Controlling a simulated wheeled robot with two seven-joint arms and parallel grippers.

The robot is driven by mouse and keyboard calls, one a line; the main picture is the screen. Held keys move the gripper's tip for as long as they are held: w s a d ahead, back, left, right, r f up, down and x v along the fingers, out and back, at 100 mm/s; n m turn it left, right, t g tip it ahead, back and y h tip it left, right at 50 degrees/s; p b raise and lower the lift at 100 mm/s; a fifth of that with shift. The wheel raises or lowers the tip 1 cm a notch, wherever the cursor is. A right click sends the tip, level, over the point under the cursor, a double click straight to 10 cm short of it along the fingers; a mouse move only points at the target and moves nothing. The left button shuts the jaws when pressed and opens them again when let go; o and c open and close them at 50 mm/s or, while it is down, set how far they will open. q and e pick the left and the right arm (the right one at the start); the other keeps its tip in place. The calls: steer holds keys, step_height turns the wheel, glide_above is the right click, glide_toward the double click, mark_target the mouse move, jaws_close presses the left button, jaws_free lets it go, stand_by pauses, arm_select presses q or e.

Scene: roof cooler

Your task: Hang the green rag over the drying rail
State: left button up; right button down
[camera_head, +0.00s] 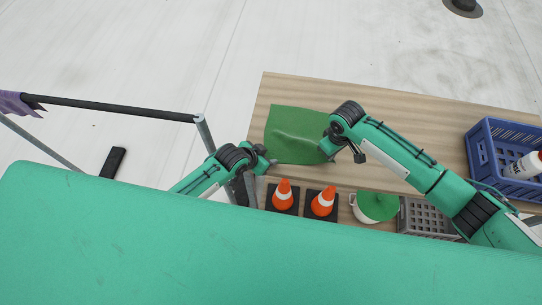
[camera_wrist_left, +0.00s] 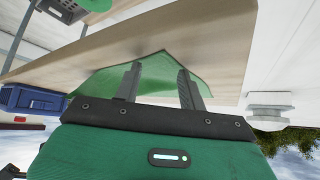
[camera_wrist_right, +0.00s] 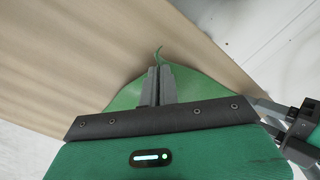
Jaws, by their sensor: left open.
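The green rag (camera_head: 292,125) lies on the wooden table, with a raised fold toward its right side. My right gripper (camera_head: 328,151) is at the rag's right edge. In the right wrist view its fingers (camera_wrist_right: 156,85) are close together on the rag, and a pinched bit of cloth sticks up beyond the tips. My left gripper (camera_head: 268,164) is at the rag's lower left corner. In the left wrist view its fingers (camera_wrist_left: 160,80) stand apart with the rag (camera_wrist_left: 155,68) just beyond them; I cannot tell whether they touch it. The dark drying rail (camera_head: 110,108) is at left.
A purple cloth (camera_head: 14,103) hangs at the rail's left end. Two orange cones (camera_head: 283,192) (camera_head: 323,202), a white pot with a green top (camera_head: 377,205) and a grey crate (camera_head: 425,217) line the table's near side. A blue crate (camera_head: 480,160) stands right.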

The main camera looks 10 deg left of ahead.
arm_select(q)
steer(key=shift+w+d+f, duration=0.1)
steer(key=shift+f, duration=0.1)
stand_by(0.3)
jaws_close()
steer(key=shift+r, duration=2.55)
